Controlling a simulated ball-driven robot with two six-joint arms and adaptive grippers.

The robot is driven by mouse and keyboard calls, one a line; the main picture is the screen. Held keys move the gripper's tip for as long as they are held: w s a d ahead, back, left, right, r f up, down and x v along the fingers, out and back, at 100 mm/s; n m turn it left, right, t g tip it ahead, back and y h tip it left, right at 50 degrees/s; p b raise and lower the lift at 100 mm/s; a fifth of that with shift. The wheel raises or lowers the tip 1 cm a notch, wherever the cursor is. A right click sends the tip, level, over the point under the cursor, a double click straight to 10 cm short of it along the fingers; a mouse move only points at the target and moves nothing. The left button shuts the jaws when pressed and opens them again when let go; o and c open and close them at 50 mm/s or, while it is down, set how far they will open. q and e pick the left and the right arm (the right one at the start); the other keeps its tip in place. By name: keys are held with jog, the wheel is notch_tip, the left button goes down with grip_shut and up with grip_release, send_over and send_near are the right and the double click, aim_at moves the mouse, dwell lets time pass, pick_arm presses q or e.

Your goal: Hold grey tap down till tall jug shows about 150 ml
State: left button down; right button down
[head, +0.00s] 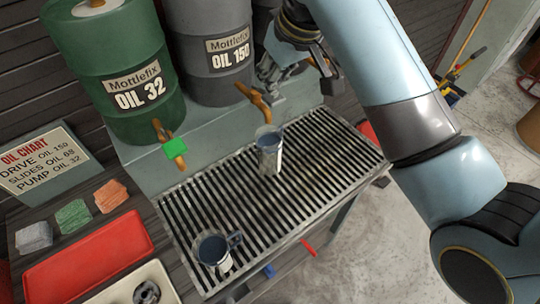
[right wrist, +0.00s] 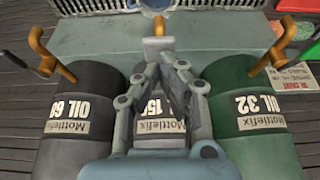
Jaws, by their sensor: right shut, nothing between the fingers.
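The grey drum marked OIL 150 (head: 215,50) stands at the back, with an orange-brown tap (head: 256,100) on its front. A metal jug (head: 269,152), which looks the taller of two, stands upright on the slatted grate under this tap. A shorter, wider jug (head: 215,252) stands at the grate's front left. The level in the jugs cannot be read. My right gripper (head: 272,84) is shut and empty, just right of the grey drum's tap; I cannot tell if it touches. In the right wrist view the shut fingers (right wrist: 157,46) partly hide this tap (right wrist: 159,24). My left gripper is not in view.
The green OIL 32 drum (head: 110,70) stands left, its tap (head: 172,148) bearing a green tag. The OIL 68 drum (right wrist: 82,110) shows in the wrist view. The grate (head: 320,165) is mostly clear.

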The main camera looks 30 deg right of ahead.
jog(key=shift+f, duration=1.4)
jog(key=shift+r, duration=0.1)
dwell(4.8)
notch_tip(320, 180, up, 7)
jog(key=shift+f+p, duration=0.1)
jog(key=shift+p, duration=0.3)
jog(key=shift+s, duration=0.1)
